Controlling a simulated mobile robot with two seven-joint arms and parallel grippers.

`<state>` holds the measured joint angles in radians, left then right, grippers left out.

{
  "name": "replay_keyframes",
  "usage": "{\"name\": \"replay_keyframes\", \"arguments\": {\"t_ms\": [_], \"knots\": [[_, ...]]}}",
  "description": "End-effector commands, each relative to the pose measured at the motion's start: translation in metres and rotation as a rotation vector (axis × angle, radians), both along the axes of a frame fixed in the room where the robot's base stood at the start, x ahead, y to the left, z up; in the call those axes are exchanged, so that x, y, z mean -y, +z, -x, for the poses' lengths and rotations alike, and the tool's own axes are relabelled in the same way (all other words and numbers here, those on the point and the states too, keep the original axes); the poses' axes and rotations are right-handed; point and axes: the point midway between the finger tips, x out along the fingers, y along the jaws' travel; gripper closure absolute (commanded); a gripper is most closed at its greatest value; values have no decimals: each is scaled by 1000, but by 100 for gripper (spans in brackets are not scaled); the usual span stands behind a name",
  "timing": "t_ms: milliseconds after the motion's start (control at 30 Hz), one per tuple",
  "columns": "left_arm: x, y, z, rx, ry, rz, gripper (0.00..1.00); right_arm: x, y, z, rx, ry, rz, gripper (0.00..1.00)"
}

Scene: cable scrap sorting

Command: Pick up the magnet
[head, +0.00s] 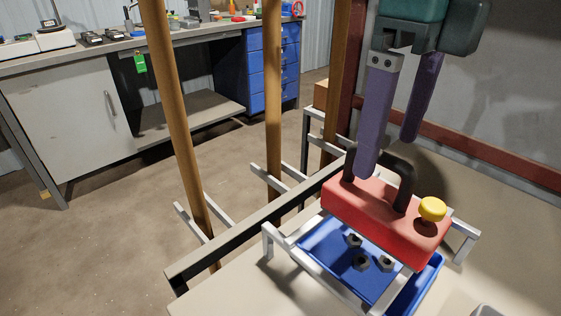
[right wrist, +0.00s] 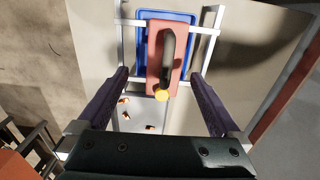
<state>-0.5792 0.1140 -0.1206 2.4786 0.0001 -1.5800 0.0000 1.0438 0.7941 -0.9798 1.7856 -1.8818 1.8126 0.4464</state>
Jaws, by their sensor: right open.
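The magnet (head: 385,222) is a red block with a black arched handle (head: 404,180) and a yellow knob (head: 432,208). It rests on a light metal frame (head: 283,240) over a blue tray (head: 325,240). My right gripper (head: 390,155) is open, with two purple fingers pointing down above the magnet. In the head view, one finger overlaps the handle; whether it touches cannot be told. In the right wrist view, the magnet (right wrist: 160,75) and its handle (right wrist: 168,55) lie between and beyond the spread fingers. My left gripper is not in view.
Several dark nuts (head: 362,262) show in the blue tray under the magnet. Copper-coloured bits (right wrist: 125,115) lie near the frame in the right wrist view. Wooden posts (head: 175,110) stand left of the pale table (head: 225,296). A workbench (head: 100,60) stands farther back.

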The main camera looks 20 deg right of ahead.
Motion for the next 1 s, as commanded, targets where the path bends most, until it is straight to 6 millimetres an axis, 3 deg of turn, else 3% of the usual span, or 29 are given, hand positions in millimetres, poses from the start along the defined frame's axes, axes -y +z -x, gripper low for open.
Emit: {"name": "replay_keyframes", "arguments": {"t_ms": [467, 700, 1000], "knots": [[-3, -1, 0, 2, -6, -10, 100, 7, -55, 0, -7, -6, 20, 0], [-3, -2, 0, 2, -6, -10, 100, 9, -92, -1, -7, -5, 18, 0], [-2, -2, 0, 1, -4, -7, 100, 9, -99, -2, -2, -4, 18, 0]]}}
